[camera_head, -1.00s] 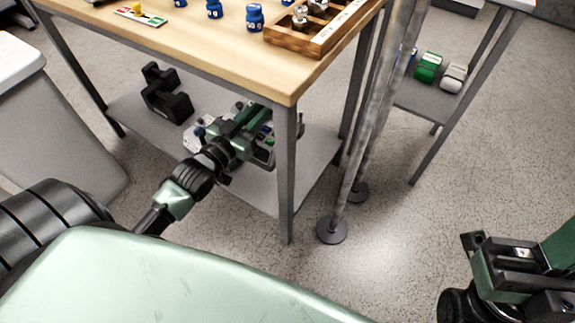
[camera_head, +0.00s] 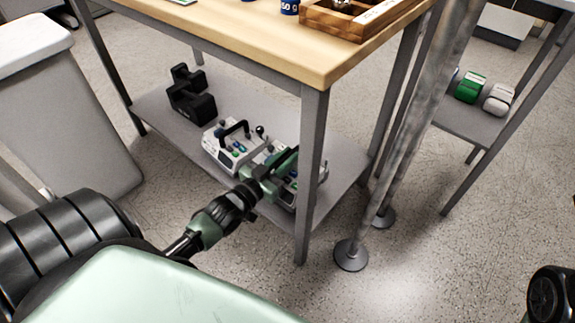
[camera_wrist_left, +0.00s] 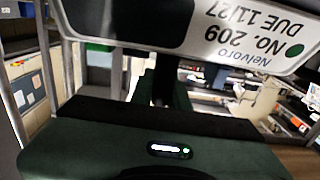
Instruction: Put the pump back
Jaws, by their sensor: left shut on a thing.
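My left gripper (camera_head: 284,172) reaches in over the lower shelf (camera_head: 150,110) of the wooden-topped table. It is shut on a pale pump (camera_head: 290,196), mostly hidden behind the gripper. In the left wrist view, the pump's white label (camera_wrist_left: 250,35) fills the top, reading "Nelvoro NO. 209 DUE 11/27" upside down. Whether the pump touches the shelf is unclear. A second pale pump (camera_head: 225,152) with a black handle and coloured knobs stands just left of it. My right gripper's jaws are outside the picture.
A black block-shaped item (camera_head: 190,95) sits farther left on the shelf. A grey table leg (camera_head: 310,180) stands close right of my left gripper. Metal poles with a round foot (camera_head: 350,255) are right of it. A grey bin (camera_head: 65,120) stands left.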

